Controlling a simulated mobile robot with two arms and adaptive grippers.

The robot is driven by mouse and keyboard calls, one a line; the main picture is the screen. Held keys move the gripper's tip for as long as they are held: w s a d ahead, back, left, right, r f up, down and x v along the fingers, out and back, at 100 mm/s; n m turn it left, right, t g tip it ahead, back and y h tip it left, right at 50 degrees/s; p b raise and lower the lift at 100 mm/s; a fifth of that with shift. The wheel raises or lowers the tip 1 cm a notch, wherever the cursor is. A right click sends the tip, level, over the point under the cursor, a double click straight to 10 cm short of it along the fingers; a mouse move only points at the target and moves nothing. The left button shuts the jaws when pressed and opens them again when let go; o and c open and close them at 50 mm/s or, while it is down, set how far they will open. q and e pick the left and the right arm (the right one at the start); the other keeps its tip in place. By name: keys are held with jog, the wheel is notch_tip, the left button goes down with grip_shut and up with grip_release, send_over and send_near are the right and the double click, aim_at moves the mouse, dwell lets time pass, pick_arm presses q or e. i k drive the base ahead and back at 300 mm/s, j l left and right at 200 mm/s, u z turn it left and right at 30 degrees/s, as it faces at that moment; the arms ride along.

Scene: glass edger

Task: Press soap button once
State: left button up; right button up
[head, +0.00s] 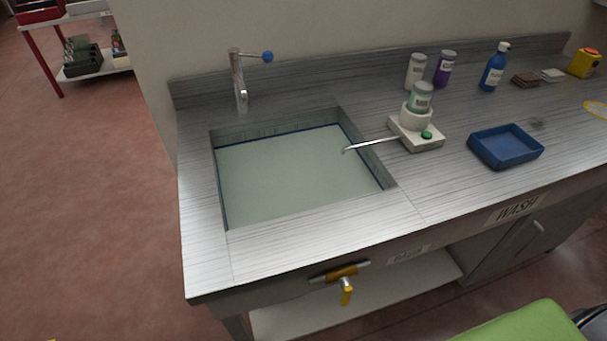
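The soap dispenser (408,133) is a white base on the counter, just right of the sink. A small round green button (427,134) sits on the front right of its base. A bottle with a green label (421,97) stands in the holder on the dispenser. A thin metal spout (370,144) runs left from the dispenser, and its tip is over the sink (300,172). Pale greenish water appears to fill the sink. Neither of my grippers is in view, and nothing touches the button.
Behind the dispenser stand a white bottle (415,71) and a purple bottle (444,68). A blue tray (505,147) is to its right, and a blue pump bottle (493,68) stands farther back. A faucet (240,80) rises behind the sink. The counter's front strip is clear.

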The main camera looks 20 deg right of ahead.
aim_at(426, 135)
jog(key=z, duration=1.25)
